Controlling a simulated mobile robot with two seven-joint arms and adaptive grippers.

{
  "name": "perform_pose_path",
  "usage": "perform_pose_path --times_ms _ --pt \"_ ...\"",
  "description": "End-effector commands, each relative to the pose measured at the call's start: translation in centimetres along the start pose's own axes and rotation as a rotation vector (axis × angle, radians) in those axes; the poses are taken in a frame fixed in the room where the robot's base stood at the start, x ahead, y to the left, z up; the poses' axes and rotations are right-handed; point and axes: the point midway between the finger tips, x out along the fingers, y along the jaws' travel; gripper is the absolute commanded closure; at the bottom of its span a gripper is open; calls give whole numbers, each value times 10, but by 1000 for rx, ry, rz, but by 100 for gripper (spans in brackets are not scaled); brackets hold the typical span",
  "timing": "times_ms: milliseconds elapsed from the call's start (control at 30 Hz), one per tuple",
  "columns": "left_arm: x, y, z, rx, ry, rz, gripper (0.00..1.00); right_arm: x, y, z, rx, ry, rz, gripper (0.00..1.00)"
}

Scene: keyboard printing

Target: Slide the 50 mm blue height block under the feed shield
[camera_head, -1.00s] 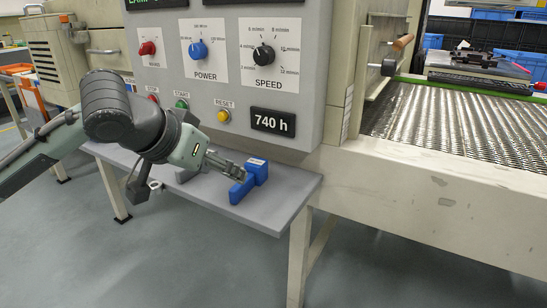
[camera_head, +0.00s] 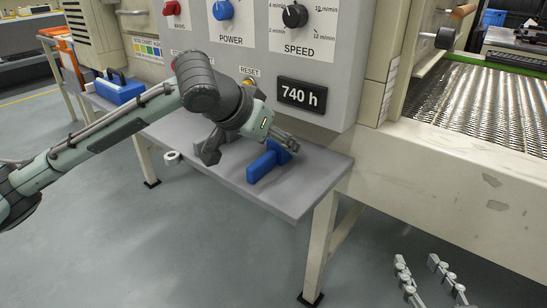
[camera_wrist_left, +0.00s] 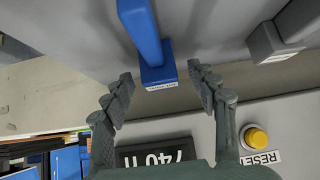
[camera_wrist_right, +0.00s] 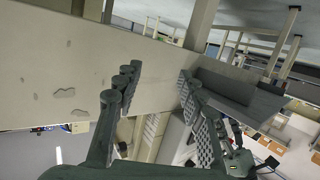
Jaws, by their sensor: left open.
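The blue height block (camera_head: 265,167) lies on the grey shelf below the control panel. It has a long bar and a taller end with a white label. My left gripper (camera_head: 290,146) is at that taller end. In the left wrist view the open fingers (camera_wrist_left: 160,74) stand on either side of the labelled end (camera_wrist_left: 158,73) of the block, with gaps visible. My right gripper (camera_head: 417,262) is open and empty, low at the right of the head view. Which part is the feed shield is unclear; an upright panel (camera_head: 408,65) with knobs stands at the conveyor mouth.
The grey shelf (camera_head: 290,200) has a free front edge. A grey block (camera_wrist_left: 272,42) sits near the blue one. A white roll (camera_head: 172,158) lies at the shelf edge. The mesh conveyor (camera_head: 480,100) is at right, behind the machine's beige side wall (camera_head: 440,165).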

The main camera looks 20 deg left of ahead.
Motion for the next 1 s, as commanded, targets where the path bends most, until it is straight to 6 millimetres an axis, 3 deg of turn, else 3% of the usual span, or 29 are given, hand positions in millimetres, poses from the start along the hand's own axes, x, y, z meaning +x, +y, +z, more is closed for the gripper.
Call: perform_pose_path --times_ms 100,367,800,1000 --pt "10 0 0 1 0 -1 41 0 -4 -9 5 43 -8 60" --pt "10 0 0 2 1 -1 43 0 -5 -11 6 53 -10 60" --pt "10 0 0 1 1 -1 96 0 -4 -11 6 51 -9 60" --pt "10 0 0 1 1 -1 96 0 -4 -11 6 51 -9 60"
